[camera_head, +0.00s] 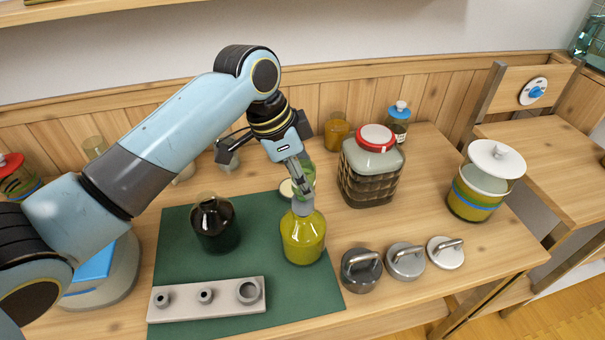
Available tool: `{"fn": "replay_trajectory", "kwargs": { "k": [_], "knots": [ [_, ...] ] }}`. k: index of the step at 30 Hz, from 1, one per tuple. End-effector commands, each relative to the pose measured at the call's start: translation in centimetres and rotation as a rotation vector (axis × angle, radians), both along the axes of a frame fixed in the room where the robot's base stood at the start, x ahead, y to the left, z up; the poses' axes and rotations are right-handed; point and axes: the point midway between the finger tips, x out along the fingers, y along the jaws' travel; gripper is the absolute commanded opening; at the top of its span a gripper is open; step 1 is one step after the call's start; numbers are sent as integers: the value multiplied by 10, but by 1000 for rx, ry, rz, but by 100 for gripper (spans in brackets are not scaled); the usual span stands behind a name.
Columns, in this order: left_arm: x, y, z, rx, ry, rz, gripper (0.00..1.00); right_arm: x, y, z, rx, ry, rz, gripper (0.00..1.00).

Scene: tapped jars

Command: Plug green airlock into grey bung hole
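My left gripper (301,207) points down at the mouth of a jar of yellow-green liquid (303,241) on the green mat. Its fingers overlap the jar's neck. A green translucent piece (307,175), perhaps the green airlock, shows beside and partly behind the fingers. I cannot tell whether the fingers grip it. A grey bung at the jar's mouth is not clearly visible, as the fingers cover that spot. A grey block with three round openings of differing size (228,302) lies at the mat's front. My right gripper is not in view.
A dark jar (214,228) stands left on the green mat (170,255). Three metal handled weights (404,262) stand right of the mat. Behind are a red-lidded jar (371,170) and an amber jar (337,132). A white-lidded crock (484,182) stands at the right edge.

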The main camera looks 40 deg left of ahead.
Motion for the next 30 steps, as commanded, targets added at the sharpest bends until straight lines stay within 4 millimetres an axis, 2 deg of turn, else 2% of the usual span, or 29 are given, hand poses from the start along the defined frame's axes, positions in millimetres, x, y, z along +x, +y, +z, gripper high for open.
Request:
{"fn": "replay_trajectory", "kwargs": {
  "k": [7,8,13,19,22,30],
  "knots": [
    [0,0,0,0,1,0,2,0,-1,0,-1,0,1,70],
    [0,0,0,0,1,0,44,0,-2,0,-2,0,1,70],
    [0,0,0,0,1,0,67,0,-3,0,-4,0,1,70],
    [0,0,0,-1,1,0,68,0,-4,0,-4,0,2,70],
    [0,0,0,0,1,0,81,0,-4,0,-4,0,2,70],
    [0,0,0,-1,1,0,81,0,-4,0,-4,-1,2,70]
  ]
}}
